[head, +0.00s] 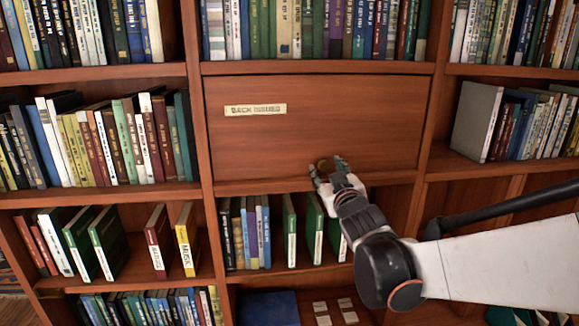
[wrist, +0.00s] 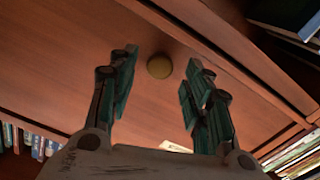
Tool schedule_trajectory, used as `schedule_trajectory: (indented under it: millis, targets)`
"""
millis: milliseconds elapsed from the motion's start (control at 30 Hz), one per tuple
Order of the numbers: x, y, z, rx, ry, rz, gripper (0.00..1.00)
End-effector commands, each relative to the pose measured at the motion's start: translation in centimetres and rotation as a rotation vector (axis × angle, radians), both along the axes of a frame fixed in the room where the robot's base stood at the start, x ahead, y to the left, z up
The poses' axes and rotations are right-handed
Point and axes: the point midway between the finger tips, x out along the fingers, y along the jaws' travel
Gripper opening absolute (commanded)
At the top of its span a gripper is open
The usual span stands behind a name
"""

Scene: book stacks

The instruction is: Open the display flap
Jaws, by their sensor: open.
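The display flap (head: 315,115) is a reddish-brown wooden panel in the middle of the bookcase, shut flush in its frame. It bears a pale "BACK ISSUES" label (head: 255,110). A round brass knob (wrist: 159,67) sits on the flap near its lower edge. In the head view, my gripper (head: 327,168) is at the flap's lower edge, right of centre, with the knob partly hidden by the fingers. In the wrist view, my gripper (wrist: 163,70) is open, with one finger on each side of the knob and a gap to both. Whether the fingertips touch the panel cannot be told.
Shelves of upright books surround the flap. Books (head: 245,232) and green volumes (head: 290,230) stand on the shelf directly below. A grey book (head: 477,122) leans on the right shelf. Wooden uprights border the flap on both sides.

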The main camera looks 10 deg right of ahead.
Motion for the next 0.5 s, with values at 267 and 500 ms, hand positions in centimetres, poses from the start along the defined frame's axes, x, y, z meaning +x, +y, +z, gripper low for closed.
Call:
schedule_trajectory:
  millis: [267, 500]
  targets:
    - [2.5, 0.0, 0.0, 0.000, 0.000, 0.000, 0.45]
    - [2.8, 0.0, 0.0, 0.000, 0.000, 0.000, 0.45]
